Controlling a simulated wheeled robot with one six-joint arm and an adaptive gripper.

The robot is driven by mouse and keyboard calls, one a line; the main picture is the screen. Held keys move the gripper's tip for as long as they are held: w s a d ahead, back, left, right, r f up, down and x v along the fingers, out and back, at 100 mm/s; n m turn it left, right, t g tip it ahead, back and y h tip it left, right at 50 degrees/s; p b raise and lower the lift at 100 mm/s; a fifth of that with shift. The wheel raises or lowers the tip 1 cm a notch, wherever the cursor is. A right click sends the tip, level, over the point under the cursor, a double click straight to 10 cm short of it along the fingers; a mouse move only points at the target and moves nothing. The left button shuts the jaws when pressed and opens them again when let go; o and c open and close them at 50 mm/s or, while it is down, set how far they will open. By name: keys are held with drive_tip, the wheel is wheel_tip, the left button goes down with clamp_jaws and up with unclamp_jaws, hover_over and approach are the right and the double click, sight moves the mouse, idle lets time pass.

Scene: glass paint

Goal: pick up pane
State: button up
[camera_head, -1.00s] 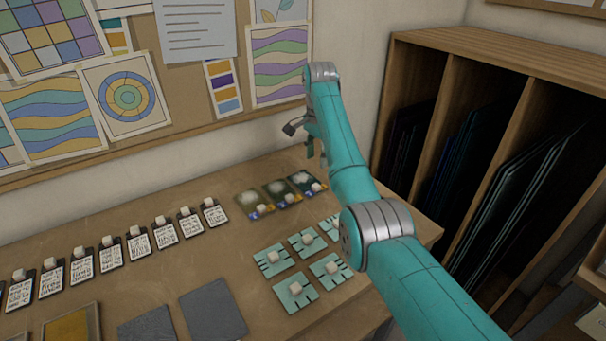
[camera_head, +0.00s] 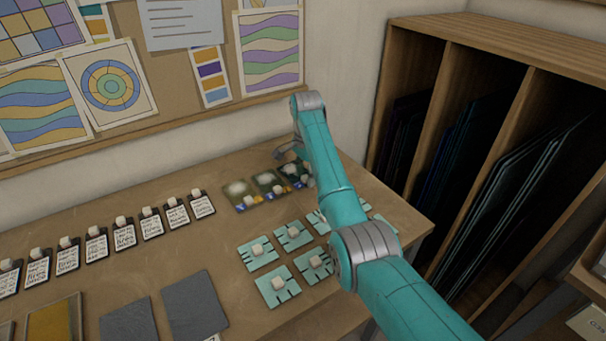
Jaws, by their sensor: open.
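Several teal square panes, such as one at the front (camera_head: 268,291), lie nearer, with light blocks and dark slits. The pictures do not show which pane is meant. My gripper (camera_head: 292,158) is open and low, just behind or above the right dark pane. Contact cannot be told; my arm partly hides some teal panes.
A row of written cards (camera_head: 124,236) with light blocks runs along the left of the table (camera_head: 190,245). Grey sheets (camera_head: 195,305) and a yellow sheet (camera_head: 50,325) lie in front. A wooden rack (camera_head: 425,140) with dark sheets stands right.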

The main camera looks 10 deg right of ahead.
drive_tip(key=shift+a+f, duration=0.1)
drive_tip(key=shift+f, duration=0.15)
clamp_jaws()
drive_tip(key=shift+r, duration=0.1)
